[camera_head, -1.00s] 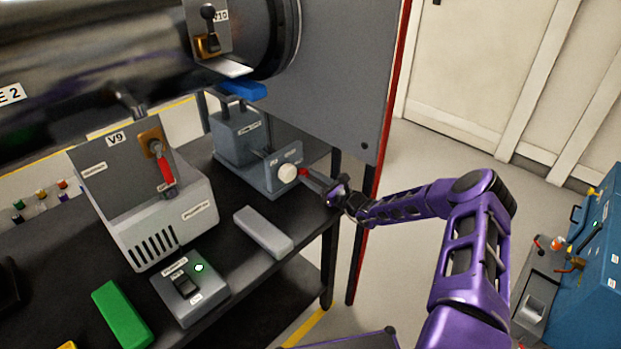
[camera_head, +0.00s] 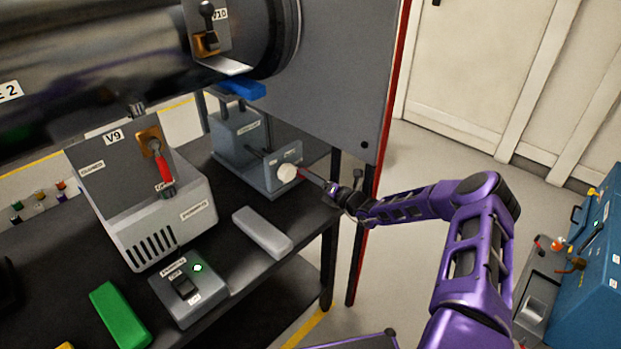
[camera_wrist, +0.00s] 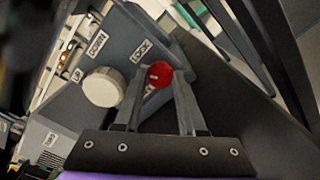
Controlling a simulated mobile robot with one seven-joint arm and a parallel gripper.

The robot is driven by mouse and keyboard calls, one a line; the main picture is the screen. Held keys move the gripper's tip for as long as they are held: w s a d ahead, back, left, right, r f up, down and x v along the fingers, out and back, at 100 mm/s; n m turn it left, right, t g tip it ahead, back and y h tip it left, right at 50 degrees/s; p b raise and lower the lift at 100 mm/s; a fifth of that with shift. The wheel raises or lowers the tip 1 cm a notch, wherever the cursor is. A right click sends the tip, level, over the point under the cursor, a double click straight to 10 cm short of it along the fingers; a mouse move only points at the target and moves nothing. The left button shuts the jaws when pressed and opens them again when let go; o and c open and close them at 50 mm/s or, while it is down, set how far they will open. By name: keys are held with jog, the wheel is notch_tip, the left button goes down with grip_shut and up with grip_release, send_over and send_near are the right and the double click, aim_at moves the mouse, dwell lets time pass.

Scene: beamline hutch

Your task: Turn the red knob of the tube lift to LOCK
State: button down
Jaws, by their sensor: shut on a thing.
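The tube lift (camera_head: 257,163) is a grey unit at the back right of the black bench in the head view. Its front panel has a large white knob (camera_head: 287,173) and, to the right, the red knob, mostly hidden there by my gripper (camera_head: 310,178). In the wrist view the red knob (camera_wrist: 158,74) sits between the tips of my gripper (camera_wrist: 159,80), which is shut on it. The white knob (camera_wrist: 103,87) is to its left. A LOCK label (camera_wrist: 140,50) is just above the red knob, and a DOWN label (camera_wrist: 96,45) lies further left.
A grey box with the V9 valve (camera_head: 155,150) and its red handle stands left of the lift. A grey block (camera_head: 262,232), a switch box (camera_head: 187,290) and a green block (camera_head: 120,315) lie in front. A grey panel (camera_head: 335,80) stands behind. A blue cabinet (camera_head: 600,260) is at right.

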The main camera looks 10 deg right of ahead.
jog(key=m, duration=0.5)
jog(key=shift+f, duration=0.1)
jog(key=shift+m, duration=0.3)
dwell(0.4)
jog(key=c, duration=0.5)
grip_release()
jog(key=p+v, duration=0.1)
jog(key=v, duration=1.6)
jog(key=shift+s+d, duration=0.15)
jog(key=shift+s, duration=0.05)
